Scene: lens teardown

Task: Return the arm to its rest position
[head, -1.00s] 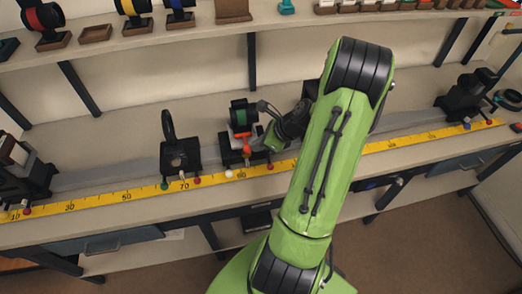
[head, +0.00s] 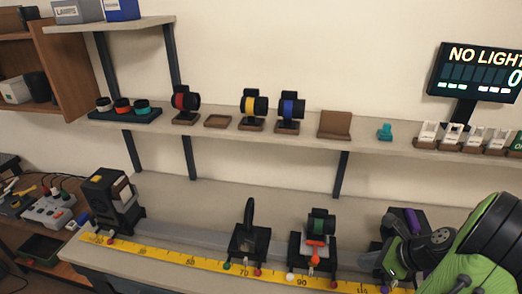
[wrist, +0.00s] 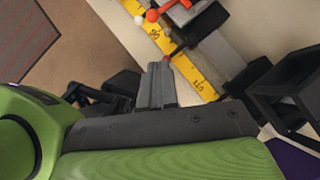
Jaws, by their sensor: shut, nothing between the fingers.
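My green arm (head: 478,245) reaches in from the lower right of the head view. My gripper (head: 388,278) is shut and empty, in front of a black holder with a purple part (head: 412,220); I cannot tell whether they touch. In the wrist view my gripper (wrist: 158,75) shows its fingers together, pointing towards the yellow ruler (wrist: 203,82). Left of it in the head view, a black holder carries a green-ringed lens (head: 320,224) with an orange part (head: 315,242) in front.
A black holder with an upright dark paddle (head: 248,243) and a black boxy unit (head: 112,200) stand further left along the ruler (head: 185,260). The shelf above (head: 225,140) holds several lenses and blocks. A display (head: 478,72) reads "NO LIGHT".

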